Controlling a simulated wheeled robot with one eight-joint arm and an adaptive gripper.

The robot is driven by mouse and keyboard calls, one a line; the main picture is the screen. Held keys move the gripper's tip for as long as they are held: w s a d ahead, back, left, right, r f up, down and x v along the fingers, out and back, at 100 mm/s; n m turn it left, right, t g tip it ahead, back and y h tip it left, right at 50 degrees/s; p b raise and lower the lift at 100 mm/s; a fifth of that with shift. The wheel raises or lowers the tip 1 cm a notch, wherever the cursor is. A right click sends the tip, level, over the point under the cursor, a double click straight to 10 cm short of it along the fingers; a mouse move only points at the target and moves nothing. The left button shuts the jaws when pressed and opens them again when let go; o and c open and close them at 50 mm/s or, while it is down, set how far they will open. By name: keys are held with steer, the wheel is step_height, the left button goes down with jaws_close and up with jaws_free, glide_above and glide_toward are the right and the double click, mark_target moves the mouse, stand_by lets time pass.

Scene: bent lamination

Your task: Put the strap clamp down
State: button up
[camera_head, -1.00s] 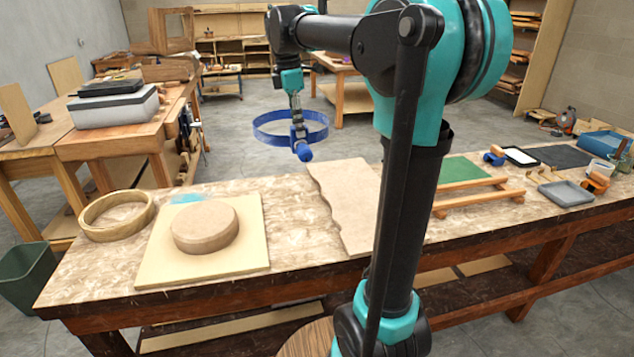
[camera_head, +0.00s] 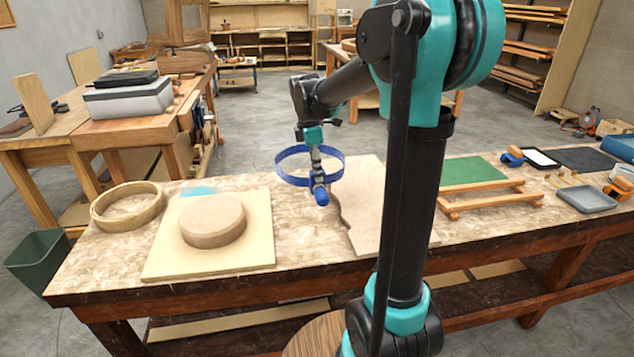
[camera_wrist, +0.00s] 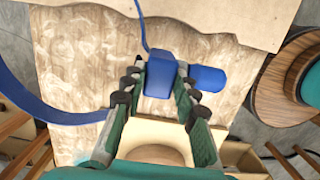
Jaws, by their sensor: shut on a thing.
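The strap clamp is a blue band loop (camera_head: 295,181) with a blue handle (camera_head: 321,196). My gripper (camera_head: 316,158) is shut on its block and holds it over the bench, left of the wavy-edged board. In the wrist view, the clamp's blue block (camera_wrist: 160,76) sits between my gripper's fingers (camera_wrist: 160,88). The handle (camera_wrist: 208,79) sticks out to the right and the band (camera_wrist: 40,112) curves off to the left. The clamp looks raised above the bench (camera_head: 300,235), but the size of the gap cannot be told.
A round wooden form (camera_head: 212,220) stands on a square pale board (camera_head: 165,262). A bent wooden ring (camera_head: 127,222) lies left of it. The wavy-edged board (camera_head: 365,200) lies right of the clamp. Bare bench top shows between the two boards.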

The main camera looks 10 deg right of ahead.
mark_target(317, 184)
steer(key=shift+f, duration=2.5)
steer(key=o, duration=1.1)
steer(key=r, duration=0.4)
steer(key=a+r, duration=0.1)
steer(key=r, duration=0.7)
steer(key=shift+a+r, duration=0.25)
steer(key=shift+r, duration=0.15)
